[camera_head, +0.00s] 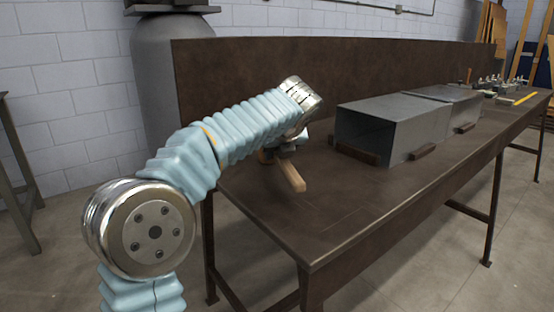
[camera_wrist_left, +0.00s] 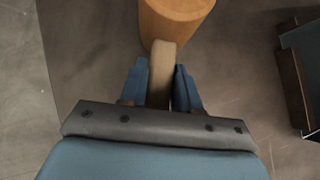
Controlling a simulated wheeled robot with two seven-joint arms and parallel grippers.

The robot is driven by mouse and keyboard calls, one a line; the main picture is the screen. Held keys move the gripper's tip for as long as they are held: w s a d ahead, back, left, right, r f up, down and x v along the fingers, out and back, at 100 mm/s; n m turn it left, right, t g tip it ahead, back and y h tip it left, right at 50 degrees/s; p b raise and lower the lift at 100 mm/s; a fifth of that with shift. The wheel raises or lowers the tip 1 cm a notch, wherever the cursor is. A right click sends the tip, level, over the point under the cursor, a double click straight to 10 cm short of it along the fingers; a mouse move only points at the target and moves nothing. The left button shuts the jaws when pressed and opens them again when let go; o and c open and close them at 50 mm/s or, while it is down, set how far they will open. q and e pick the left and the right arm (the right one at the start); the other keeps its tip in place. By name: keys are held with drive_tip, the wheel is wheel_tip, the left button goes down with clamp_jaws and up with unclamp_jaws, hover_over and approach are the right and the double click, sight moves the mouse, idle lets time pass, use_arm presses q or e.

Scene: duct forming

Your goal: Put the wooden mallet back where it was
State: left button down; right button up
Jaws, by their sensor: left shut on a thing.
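The wooden mallet shows in the head view as a light wooden handle (camera_head: 292,176) sticking out below my left gripper (camera_head: 280,150). In the left wrist view the mallet's round orange-brown head (camera_wrist_left: 174,18) is at the top, with its pale handle (camera_wrist_left: 160,72) running down between the fingers. My left gripper (camera_wrist_left: 160,88) is shut on the handle. It is over the near left end of the brown workbench (camera_head: 340,215). I cannot tell whether the mallet touches the bench top. In the head view the mallet's head is mostly hidden by the gripper. My right gripper is not in view.
A grey sheet-metal duct (camera_head: 408,130) lies on the bench to the right, with wooden blocks (camera_head: 424,151) along its side. A raised brown back panel (camera_head: 300,65) runs behind. Small tools (camera_head: 490,84) lie at the far end. The bench front is clear.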

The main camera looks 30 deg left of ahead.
sight(287, 163)
use_arm(q)
drive_tip(key=shift+f, duration=0.2)
drive_tip(key=c, duration=0.8)
unclamp_jaws()
drive_tip(key=shift+s+d+r, duration=0.1)
drive_tip(key=p+v, duration=0.2)
drive_tip(key=v, duration=0.9)
drive_tip(key=shift+s+d+r, duration=0.2)
drive_tip(key=shift+r, duration=0.1)
